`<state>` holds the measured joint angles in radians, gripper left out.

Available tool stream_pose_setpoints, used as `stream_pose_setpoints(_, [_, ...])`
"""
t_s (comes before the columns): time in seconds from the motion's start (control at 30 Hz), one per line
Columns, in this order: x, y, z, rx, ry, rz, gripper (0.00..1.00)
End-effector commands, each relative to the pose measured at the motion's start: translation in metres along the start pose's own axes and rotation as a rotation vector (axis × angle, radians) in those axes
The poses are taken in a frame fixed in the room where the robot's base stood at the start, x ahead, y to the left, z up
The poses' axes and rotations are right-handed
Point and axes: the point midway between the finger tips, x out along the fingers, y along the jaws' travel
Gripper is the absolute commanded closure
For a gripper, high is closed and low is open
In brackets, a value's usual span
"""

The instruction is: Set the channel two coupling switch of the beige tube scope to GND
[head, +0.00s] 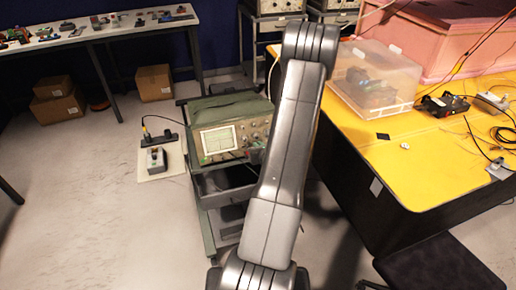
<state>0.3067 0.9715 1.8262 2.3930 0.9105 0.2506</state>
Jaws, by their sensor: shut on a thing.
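The beige tube scope (202,146) stands on a grey-green cart left of my arm, with its pale lit screen (218,140) facing me. A green cover or bag (228,110) lies on its top. Some knobs (255,124) show on the panel right of the screen. My arm hides the right part of the panel, and I cannot make out the channel two coupling switch or its position.
A yellow table (400,165) with a clear plastic box (372,80), a pink foam box (440,35) and cables stands right. A small device (155,160) sits on a floor mat left of the cart (205,215). A dark stool (440,265) is front right. Left floor is mostly open.

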Motion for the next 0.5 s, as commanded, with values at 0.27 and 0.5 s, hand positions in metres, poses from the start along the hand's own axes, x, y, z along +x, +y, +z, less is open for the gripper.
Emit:
stream_pose_setpoints(0.27, [-0.0002,0.0001,0.0000,0.000,0.001,0.000,0.71])
stream_pose_setpoints(0.5, [-0.0009,-0.0001,0.0000,0.000,0.000,0.000,0.71])
